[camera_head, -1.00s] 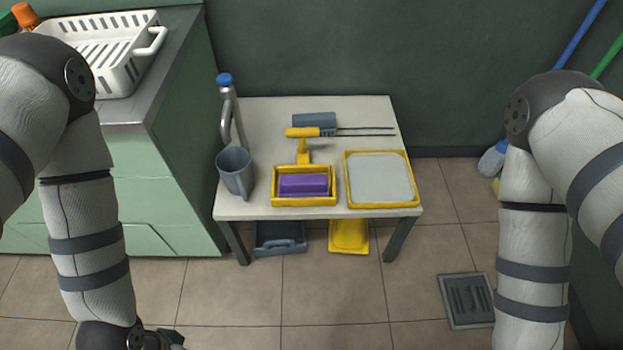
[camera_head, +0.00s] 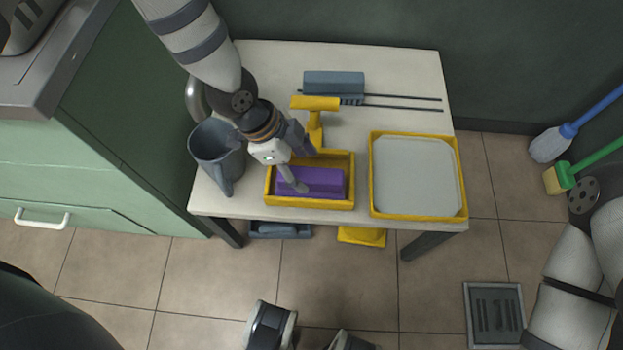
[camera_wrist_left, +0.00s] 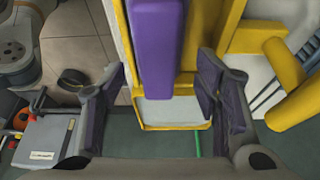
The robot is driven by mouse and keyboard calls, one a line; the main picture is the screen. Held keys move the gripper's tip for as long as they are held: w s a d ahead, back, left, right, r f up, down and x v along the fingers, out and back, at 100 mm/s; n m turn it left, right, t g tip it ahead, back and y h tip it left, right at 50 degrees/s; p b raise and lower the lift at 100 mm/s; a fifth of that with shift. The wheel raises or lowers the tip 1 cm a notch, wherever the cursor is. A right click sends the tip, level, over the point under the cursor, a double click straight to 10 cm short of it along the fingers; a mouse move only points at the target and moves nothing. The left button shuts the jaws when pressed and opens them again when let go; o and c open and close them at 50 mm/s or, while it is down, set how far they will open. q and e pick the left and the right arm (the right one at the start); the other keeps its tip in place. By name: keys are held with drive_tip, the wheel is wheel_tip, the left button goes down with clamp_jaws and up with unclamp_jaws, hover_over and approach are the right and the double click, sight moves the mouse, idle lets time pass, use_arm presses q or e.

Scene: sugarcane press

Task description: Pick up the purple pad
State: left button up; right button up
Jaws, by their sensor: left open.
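The purple pad (camera_head: 318,183) lies in a yellow tray (camera_head: 310,204) near the front of the small white table. My left gripper (camera_head: 302,168) is open just over the pad's left part, partly covering it. In the left wrist view the pad (camera_wrist_left: 157,45) runs lengthwise down from the top edge, and the open fingers (camera_wrist_left: 165,95) stand to either side of its line. I cannot tell whether a finger touches the pad. My right gripper is out of view; only part of the right arm shows at the right.
A yellow-rimmed tray with a pale sheet (camera_head: 417,175) is right of the pad. A grey jug (camera_head: 215,150) stands left of my gripper. Brushes (camera_head: 562,140) stand at the right.

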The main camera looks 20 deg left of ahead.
sight(310, 175)
use_arm(q)
drive_tip(key=x, duration=0.4)
drive_tip(key=shift+s+d+r+b, duration=0.1)
drive_tip(key=shift+d+b, duration=0.15)
drive_tip(key=shift+b, duration=0.05)
clamp_jaws()
wheel_tip(310, 175, up, 5)
drive_tip(key=p, duration=0.3)
drive_tip(key=shift+f, duration=0.25)
drive_tip(key=s+d+p, duration=0.2)
drive_tip(key=s+p, duration=0.1)
drive_tip(key=s, duration=0.5)
drive_tip(key=s+d+p, duration=0.3)
drive_tip(key=s, duration=0.6)
drive_tip(key=shift+f, duration=0.45)
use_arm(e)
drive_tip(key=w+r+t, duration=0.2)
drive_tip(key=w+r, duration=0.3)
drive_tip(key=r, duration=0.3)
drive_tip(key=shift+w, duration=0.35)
